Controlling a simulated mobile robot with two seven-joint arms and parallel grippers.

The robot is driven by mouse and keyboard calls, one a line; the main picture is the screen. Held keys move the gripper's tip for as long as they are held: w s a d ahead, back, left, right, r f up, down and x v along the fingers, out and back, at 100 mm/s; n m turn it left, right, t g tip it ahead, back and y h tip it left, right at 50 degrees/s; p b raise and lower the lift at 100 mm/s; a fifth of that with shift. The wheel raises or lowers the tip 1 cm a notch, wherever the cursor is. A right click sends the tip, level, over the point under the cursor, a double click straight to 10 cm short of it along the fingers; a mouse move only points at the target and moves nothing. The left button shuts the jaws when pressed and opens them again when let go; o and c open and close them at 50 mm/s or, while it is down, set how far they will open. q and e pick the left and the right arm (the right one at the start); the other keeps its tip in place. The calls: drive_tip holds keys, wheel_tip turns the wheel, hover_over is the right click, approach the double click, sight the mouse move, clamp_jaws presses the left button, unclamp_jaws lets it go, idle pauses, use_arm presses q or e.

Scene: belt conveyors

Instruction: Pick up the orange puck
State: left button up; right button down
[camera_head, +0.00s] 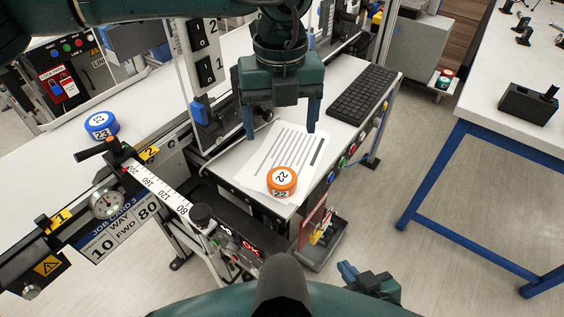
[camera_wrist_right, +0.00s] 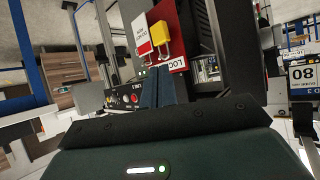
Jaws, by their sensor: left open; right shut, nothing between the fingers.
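The orange puck (camera_head: 282,180), marked 22, lies flat on printed paper sheets (camera_head: 262,160) on the white desk (camera_head: 228,162), near the desk's front edge. My left gripper (camera_head: 281,134) reaches in from the top of the head view, fingers pointing down. It is open and empty, above the far part of the paper and beyond the puck, not touching it. My right gripper (camera_head: 346,270) is low at the bottom of the head view, off the desk. In the wrist view its fingers (camera_wrist_right: 162,75) are together with nothing between them, in front of a red lockout sign with a yellow padlock.
A black keyboard (camera_head: 363,94) lies right of the left gripper. A blue puck (camera_head: 101,125) marked 23 sits on the belt at left. A ruler and gauge rail (camera_head: 150,187) run along the front left. A blue-legged table (camera_head: 490,135) stands at right, with open floor between.

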use_arm(q)
drive_tip(key=p, duration=0.1)
hover_over(282, 177)
drive_tip(key=f, duration=0.6)
drive_tip(key=shift+s+a+f, duration=0.1)
drive_tip(key=shift+s+f, duration=0.15)
drive_tip(key=shift+f, duration=0.45)
drive_tip(key=shift+f+p, duration=0.5)
drive_tip(key=shift+f, duration=0.1)
drive_tip(key=f, duration=0.2)
drive_tip(key=f+p, duration=0.1)
drive_tip(key=f, duration=0.1)
drive_tip(key=shift+w+f, duration=0.1)
drive_tip(key=shift+w, duration=0.15)
use_arm(e)
drive_tip(key=shift+s+d+f+g+h, duration=0.1)
drive_tip(key=shift+s+d+g+h, duration=0.2)
drive_tip(key=shift+s+d, duration=0.35)
use_arm(q)
drive_tip(key=shift+c, duration=0.3)
drive_tip(key=c, duration=0.8)
drive_tip(key=shift+c, duration=1.2)
use_arm(e)
drive_tip(key=shift+s+a+f, duration=0.1)
drive_tip(key=shift+s+a, duration=0.05)
drive_tip(key=shift+s, duration=0.15)
